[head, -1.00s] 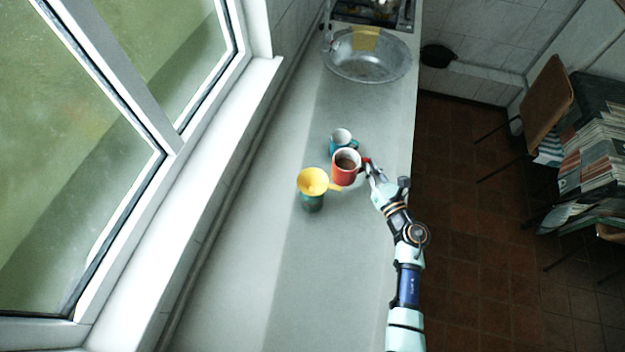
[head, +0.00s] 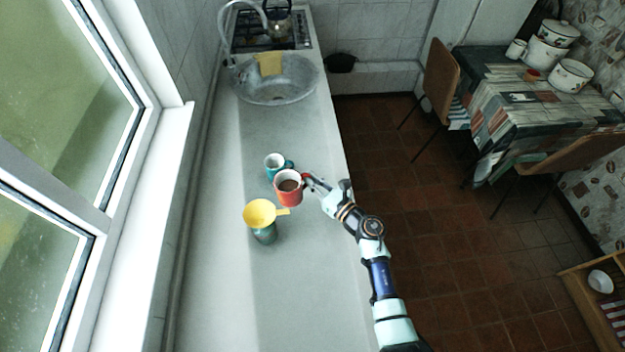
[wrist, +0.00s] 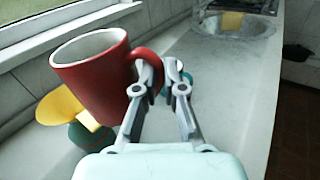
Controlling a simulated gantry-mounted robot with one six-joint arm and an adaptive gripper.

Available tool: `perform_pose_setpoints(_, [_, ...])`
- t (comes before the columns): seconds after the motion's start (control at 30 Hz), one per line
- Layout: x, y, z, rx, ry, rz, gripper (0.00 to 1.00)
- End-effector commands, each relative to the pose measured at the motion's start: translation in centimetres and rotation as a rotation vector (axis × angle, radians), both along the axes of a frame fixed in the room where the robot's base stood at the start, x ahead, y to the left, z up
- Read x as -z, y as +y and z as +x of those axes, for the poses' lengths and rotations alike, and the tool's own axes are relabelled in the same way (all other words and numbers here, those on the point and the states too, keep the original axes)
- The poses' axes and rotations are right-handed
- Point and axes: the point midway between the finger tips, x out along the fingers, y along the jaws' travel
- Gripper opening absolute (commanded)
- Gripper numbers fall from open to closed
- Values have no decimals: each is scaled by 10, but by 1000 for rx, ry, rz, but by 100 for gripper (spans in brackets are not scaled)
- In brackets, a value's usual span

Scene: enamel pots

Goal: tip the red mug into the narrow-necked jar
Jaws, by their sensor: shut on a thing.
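The red mug (head: 291,198) is upright with brown contents, on the far right side of the jar in the head view. My gripper (head: 308,181) is shut on its handle from the right. In the wrist view the red mug (wrist: 98,82) fills the left side, tilted in the picture, and my fingertips (wrist: 161,72) close on its handle. The dark green jar (head: 265,235) stands on the counter with a yellow funnel (head: 259,212) in its top, which hides its neck. The wrist view shows the funnel (wrist: 62,106) partly behind the red mug.
A teal mug (head: 278,172) stands just behind the red mug, close to it. The counter (head: 310,285) is clear toward the front. A metal sink basin (head: 285,92) with a yellow cloth (head: 268,64) lies at the far end. The window sill (head: 160,150) bounds the left.

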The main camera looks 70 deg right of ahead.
Motion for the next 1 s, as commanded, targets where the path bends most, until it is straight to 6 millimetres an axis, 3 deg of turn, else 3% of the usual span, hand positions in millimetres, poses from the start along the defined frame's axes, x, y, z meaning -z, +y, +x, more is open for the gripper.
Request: perform_pose_setpoints(1.0, [-13,-2,-3,11,61,-78,0])
